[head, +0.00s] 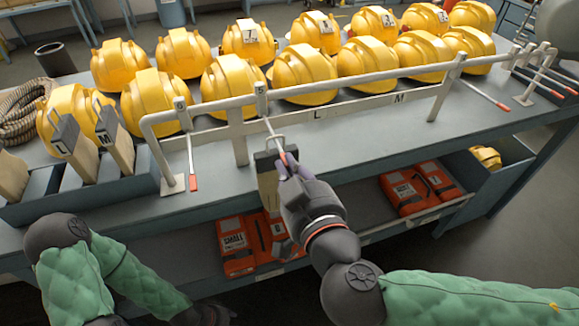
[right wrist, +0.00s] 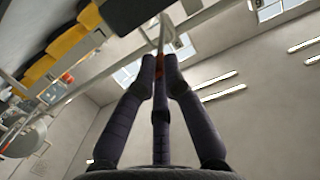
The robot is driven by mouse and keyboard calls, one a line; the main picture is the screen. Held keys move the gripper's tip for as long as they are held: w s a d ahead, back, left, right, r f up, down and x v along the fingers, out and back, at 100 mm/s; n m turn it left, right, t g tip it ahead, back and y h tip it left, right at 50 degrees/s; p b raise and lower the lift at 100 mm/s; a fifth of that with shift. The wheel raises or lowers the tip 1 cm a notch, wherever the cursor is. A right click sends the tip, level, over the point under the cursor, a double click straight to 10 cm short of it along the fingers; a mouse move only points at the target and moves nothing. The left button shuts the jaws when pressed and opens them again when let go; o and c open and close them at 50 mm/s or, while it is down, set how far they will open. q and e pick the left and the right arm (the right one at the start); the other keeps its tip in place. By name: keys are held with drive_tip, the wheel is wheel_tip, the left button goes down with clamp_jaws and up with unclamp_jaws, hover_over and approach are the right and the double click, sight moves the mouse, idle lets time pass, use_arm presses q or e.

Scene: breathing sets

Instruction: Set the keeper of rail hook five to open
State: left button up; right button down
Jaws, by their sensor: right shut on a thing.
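A pale rail (head: 330,85) runs along the table's front edge, with thin red-tipped keeper rods on it. My right gripper (head: 287,163) is shut on the red end of one keeper rod (head: 270,128), which slants down and forward from the rail. In the right wrist view the fingertips (right wrist: 160,75) close around the rod (right wrist: 163,38). A wooden block with a dark top (head: 267,185) hangs just behind the gripper, partly hidden.
Another keeper (head: 191,160) hangs straight down at left; one at right (head: 488,95) slants outward. Several yellow helmets (head: 305,75) stand behind the rail. Orange packs (head: 420,190) lie on the lower shelf.

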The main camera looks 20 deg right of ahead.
drive_tip(key=shift+f, duration=0.3)
drive_tip(key=c, duration=1.5)
unclamp_jaws()
drive_tip(key=shift+o, duration=0.9)
drive_tip(key=shift+r, duration=0.15)
drive_tip(key=shift+s+r, duration=0.1)
drive_tip(key=shift+s+r, duration=0.2)
drive_tip(key=shift+s, duration=0.6)
drive_tip(key=s+r, duration=0.1)
drive_tip(key=s, duration=0.9)
drive_tip(key=shift+d+r, duration=0.15)
drive_tip(key=shift+d, duration=0.05)
